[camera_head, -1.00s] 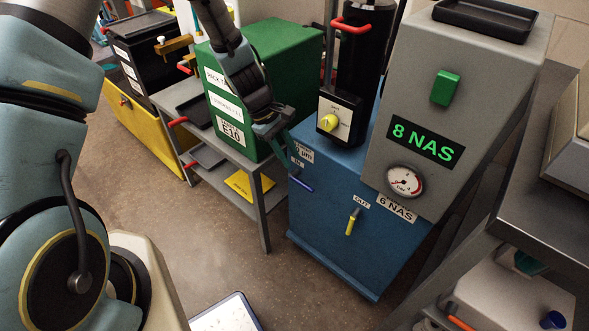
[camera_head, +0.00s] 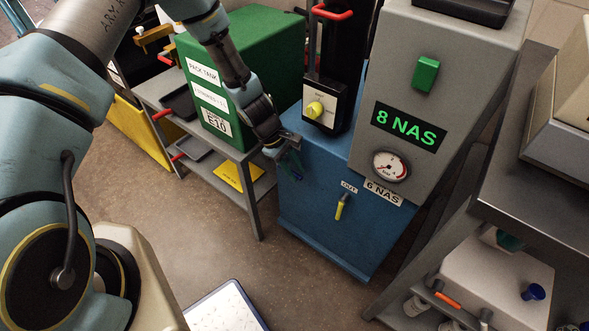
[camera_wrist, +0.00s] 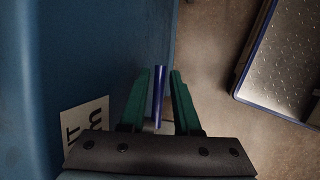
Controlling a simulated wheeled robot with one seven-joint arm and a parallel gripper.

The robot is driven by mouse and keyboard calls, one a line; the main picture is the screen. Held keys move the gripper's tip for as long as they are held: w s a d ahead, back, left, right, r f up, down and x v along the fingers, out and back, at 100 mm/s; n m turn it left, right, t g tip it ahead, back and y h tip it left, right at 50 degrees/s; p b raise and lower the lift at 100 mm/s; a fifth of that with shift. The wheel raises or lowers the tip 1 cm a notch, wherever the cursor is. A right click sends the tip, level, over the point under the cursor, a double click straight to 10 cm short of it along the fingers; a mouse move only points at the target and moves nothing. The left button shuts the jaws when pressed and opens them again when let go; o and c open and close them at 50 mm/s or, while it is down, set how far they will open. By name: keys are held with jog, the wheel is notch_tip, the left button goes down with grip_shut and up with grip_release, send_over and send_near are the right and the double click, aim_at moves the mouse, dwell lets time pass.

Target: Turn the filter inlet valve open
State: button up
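The filter inlet valve's blue handle (camera_wrist: 159,97) shows in the wrist view, lying lengthwise between the two green fingers of my gripper (camera_wrist: 160,80). A gap shows on both sides of the handle, so the gripper is open around it and not clamped. In the head view my gripper (camera_head: 290,165) is at the upper left of the blue filter cabinet (camera_head: 315,215), and it hides the inlet handle and most of its IN label. The outlet valve's yellow handle (camera_head: 340,208) hangs steeply, slightly tilted, below the OUT label (camera_head: 349,187).
A grey panel (camera_head: 425,50) with an 8 NAS display and gauge (camera_head: 390,166) stands above the cabinet. A green tank (camera_head: 245,60) on a rack is to the left. A metal bench (camera_head: 540,190) is at right. A white tray (camera_head: 225,308) lies on the floor.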

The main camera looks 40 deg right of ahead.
jog(key=shift+c, duration=0.4)
grip_shut()
dwell(1.0)
